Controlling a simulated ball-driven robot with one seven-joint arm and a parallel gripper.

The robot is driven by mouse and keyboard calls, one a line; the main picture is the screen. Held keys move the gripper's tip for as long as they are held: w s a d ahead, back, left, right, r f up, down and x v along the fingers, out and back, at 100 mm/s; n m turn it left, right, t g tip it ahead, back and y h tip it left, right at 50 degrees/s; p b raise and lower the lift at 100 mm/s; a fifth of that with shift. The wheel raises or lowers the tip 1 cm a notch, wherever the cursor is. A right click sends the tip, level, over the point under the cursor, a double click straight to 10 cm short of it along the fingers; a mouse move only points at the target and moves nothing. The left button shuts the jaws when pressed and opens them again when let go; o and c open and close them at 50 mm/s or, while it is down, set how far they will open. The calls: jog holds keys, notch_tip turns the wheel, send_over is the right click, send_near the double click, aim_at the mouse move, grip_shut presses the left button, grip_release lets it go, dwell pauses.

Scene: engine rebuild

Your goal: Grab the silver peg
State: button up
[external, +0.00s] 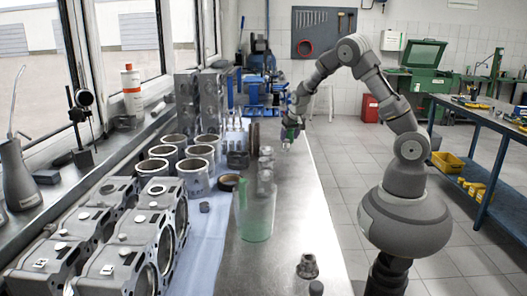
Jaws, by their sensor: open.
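My gripper (287,146) is over the far part of the metal-topped bench, pointing down near its right edge. It is small in the view, and its fingers look apart. I cannot pick out the silver peg for certain. Several small grey metal pieces (265,178) stand in a line on the bench, left of and nearer than my gripper. A silver-grey flanged metal part (307,266) stands alone at the near end of the bench. A short dark grey rounded piece (316,288) is partly cut off by the bottom edge.
A translucent green container (256,222) stands mid-bench. Engine blocks (140,250) and several metal cylinder sleeves (194,175) crowd the left. A blue fixture (262,85) stands at the far end. Bare bench top (300,215) lies right of the container.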

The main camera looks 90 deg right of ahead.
aim_at(286, 140)
jog(key=x, duration=0.2)
jog(key=b+x, duration=0.1)
jog(key=x, duration=0.1)
jog(key=b+x, duration=0.1)
jog(key=x, duration=0.1)
jog(key=shift+w+r, duration=0.1)
jog(key=shift+w, duration=0.3)
jog(key=shift+r, duration=0.15)
grip_shut()
